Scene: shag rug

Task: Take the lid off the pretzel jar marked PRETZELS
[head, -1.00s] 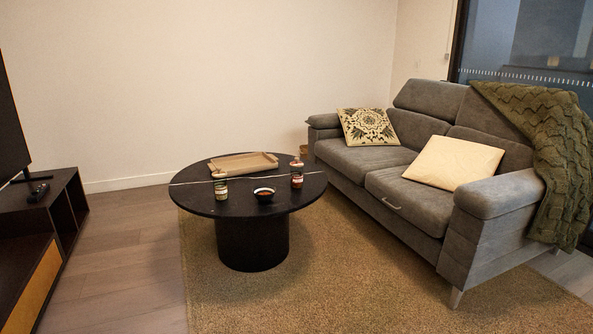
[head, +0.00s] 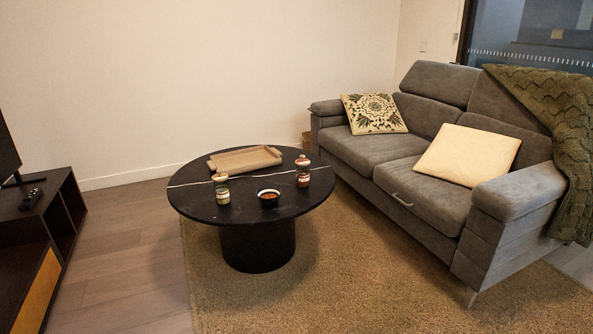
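Two small lidded jars stand upright on the round black coffee table (head: 250,214). One jar (head: 222,190), with a pale greenish label, is at the left of the tabletop. The other jar (head: 302,172), with a reddish body, is at the right. Each looks closed at the top. The labels are too small to read, so I cannot tell which is marked PRETZELS. Neither of my grippers shows in the head view.
A wooden tray (head: 245,158) lies at the back of the tabletop and a dark bowl (head: 268,198) with orange-red contents sits between the jars. A grey sofa (head: 440,150) stands close on the right. A low cabinet (head: 40,235) is at left. Rug (head: 350,285) and wooden floor in front are clear.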

